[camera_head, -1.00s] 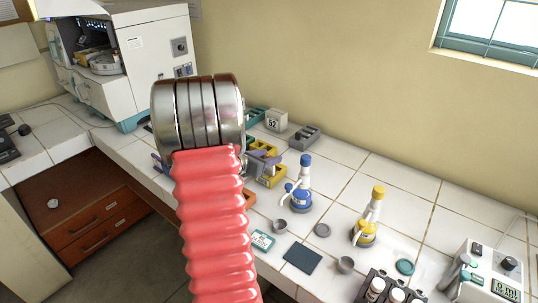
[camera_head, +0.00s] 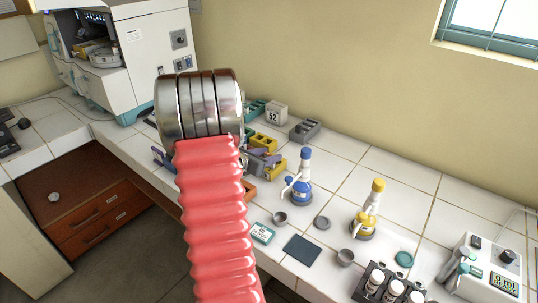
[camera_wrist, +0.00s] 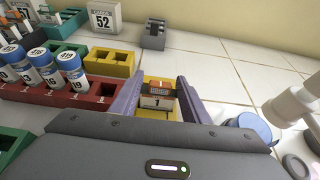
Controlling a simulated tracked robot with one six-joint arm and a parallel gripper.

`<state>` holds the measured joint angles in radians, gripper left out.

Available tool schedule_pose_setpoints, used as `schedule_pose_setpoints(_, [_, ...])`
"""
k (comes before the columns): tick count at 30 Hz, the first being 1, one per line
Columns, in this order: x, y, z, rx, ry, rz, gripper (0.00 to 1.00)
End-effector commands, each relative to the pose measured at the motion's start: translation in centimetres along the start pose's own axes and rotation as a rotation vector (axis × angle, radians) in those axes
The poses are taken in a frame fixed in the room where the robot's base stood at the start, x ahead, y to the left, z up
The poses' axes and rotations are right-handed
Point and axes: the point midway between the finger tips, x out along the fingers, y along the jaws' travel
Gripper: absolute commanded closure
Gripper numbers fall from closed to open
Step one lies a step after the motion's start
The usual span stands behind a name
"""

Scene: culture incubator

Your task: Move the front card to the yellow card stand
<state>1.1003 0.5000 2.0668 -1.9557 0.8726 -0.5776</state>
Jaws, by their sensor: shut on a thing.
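My gripper (camera_wrist: 158,88) has two purple fingers, shut on a small card (camera_wrist: 158,101) with a white face, a "1" and a dark printed band. Its fingers also show in the head view (camera_head: 264,159), partly behind my red arm. Yellow parts of what looks like the yellow card stand (camera_head: 279,166) show right at the fingers, and around the card in the wrist view. The card's lower edge is hidden, so I cannot tell whether it sits in a slot.
A yellow rack (camera_wrist: 108,63) and a red rack (camera_wrist: 98,92) with several vials stand left of the fingers. A grey rack (camera_head: 305,130) and a "52" block (camera_head: 276,113) are behind. A blue-capped bottle (camera_head: 301,188) stands close on the right.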

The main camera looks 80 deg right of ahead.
Motion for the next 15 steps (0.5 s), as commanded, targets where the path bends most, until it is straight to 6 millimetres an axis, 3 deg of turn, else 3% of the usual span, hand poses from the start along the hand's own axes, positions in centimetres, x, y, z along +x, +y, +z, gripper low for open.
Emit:
schedule_pose_setpoints(1, [0.0,-0.01,0.05,0.0,-0.001,0.0,0.79])
schedule_pose_setpoints(2, [0.0,-0.01,0.05,0.0,-0.001,0.0,0.57])
schedule_pose_setpoints(11, [0.01,-0.02,0.06,0.001,-0.001,0.0,0.36])
schedule_pose_setpoints(15, [0.02,-0.03,0.05,0.001,-0.001,-0.001,0.36])
